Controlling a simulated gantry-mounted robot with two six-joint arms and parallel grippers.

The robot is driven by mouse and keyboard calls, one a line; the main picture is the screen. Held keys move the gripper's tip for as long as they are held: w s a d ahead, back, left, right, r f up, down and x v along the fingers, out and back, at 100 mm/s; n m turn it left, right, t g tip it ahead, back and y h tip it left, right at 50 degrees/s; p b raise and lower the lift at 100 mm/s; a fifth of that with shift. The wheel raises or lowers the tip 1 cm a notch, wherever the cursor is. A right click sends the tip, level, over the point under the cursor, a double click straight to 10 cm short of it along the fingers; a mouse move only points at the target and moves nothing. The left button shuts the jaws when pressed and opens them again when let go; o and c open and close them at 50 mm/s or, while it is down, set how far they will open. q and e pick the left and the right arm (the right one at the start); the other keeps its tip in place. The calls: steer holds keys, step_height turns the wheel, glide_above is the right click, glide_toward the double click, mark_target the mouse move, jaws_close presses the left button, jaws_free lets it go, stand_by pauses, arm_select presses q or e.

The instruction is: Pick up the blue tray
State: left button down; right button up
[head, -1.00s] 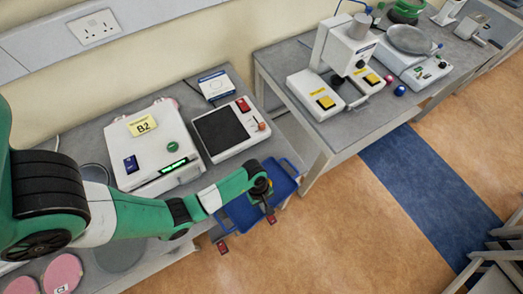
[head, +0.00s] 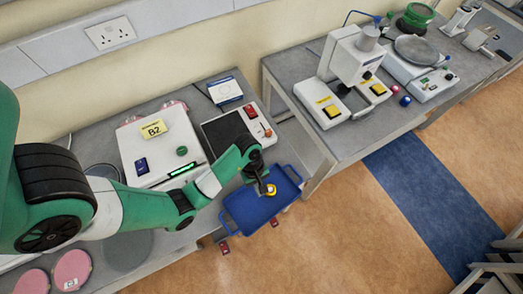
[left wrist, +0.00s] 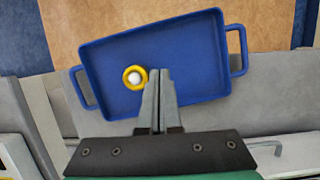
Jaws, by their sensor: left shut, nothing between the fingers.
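The blue tray (head: 240,213) is at the front edge of the left bench, with a handle at each end. It also fills the middle of the left wrist view (left wrist: 190,55). A small yellow ring with a white centre (left wrist: 135,77) lies in it. My left gripper (head: 266,190) is over the tray, and its arm hides part of the tray's far left side. In the left wrist view the gripper fingers (left wrist: 160,73) are together and empty, in front of the tray floor and near rim. Whether they touch the tray cannot be told. My right gripper is not in view.
A white machine marked B2 (head: 158,153) and a black-topped device (head: 225,131) stand behind the tray. A microscope-like instrument (head: 350,58) and a scale (head: 425,80) are on the right bench. Small red parts (head: 224,246) show below the tray. The floor in front is open.

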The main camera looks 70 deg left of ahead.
arm_select(q)
steer(key=c, duration=1)
jaws_free()
steer(key=shift+o, duration=0.2)
